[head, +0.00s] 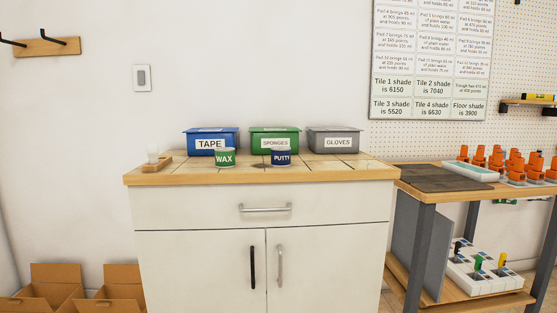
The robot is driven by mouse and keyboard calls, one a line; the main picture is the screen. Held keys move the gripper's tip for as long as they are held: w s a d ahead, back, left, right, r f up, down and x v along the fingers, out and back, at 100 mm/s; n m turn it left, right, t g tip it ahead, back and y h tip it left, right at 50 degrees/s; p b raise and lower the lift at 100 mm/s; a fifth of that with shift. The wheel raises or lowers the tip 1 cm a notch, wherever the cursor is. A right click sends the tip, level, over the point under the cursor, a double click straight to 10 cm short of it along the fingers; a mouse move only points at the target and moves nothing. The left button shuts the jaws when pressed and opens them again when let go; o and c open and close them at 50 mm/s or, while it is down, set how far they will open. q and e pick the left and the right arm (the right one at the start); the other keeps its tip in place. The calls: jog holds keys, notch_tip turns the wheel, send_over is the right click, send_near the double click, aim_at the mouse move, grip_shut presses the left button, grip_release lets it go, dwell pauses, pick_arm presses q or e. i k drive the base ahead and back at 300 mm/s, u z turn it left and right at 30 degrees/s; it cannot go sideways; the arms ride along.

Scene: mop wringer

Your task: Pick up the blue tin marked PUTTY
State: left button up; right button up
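The blue tin marked PUTTY (281,158) stands upright on the tiled, wood-edged top of the white cabinet (170,178). Neither of my grippers shows in the head view.
A blue TAPE box (197,148) stands behind the WAX tin. A small white item on a wooden block (155,162) is at the counter's left end. A workbench (440,178) with orange items adjoins on the right. Open cardboard boxes (112,290) lie on the floor at left.

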aim_at(280, 155)
jog(key=u, duration=0.3)
jog(key=i, duration=1.7)
jog(key=u, duration=0.15)
